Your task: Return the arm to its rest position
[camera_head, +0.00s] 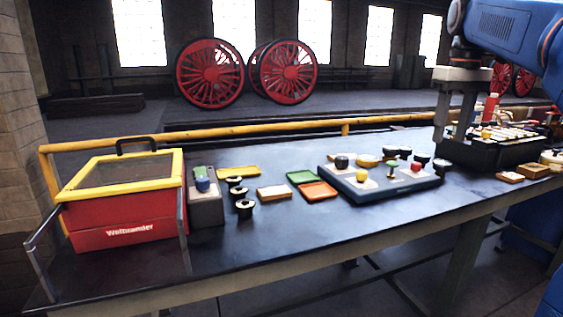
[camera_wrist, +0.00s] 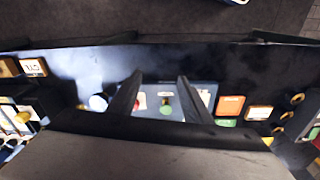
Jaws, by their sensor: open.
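My gripper (camera_head: 455,128) hangs from my blue arm at the right of the head view, above the workbench (camera_head: 290,239). Its two fingers point down and are apart, with nothing between them. In the wrist view my gripper (camera_wrist: 160,88) also shows two dark, spread fingers. Beyond them is the blue-edged board (camera_wrist: 178,112) with coloured knobs, which is well below the fingers. In the head view this board (camera_head: 380,192) lies left of my gripper.
A red and yellow box (camera_head: 125,222) with a handle stands at the bench's left end. Small green (camera_head: 303,177) and orange (camera_head: 316,190) trays lie mid-bench. A dark case (camera_head: 500,154) of small items stands at the right. A yellow rail (camera_head: 250,132) runs behind. The bench's front strip is clear.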

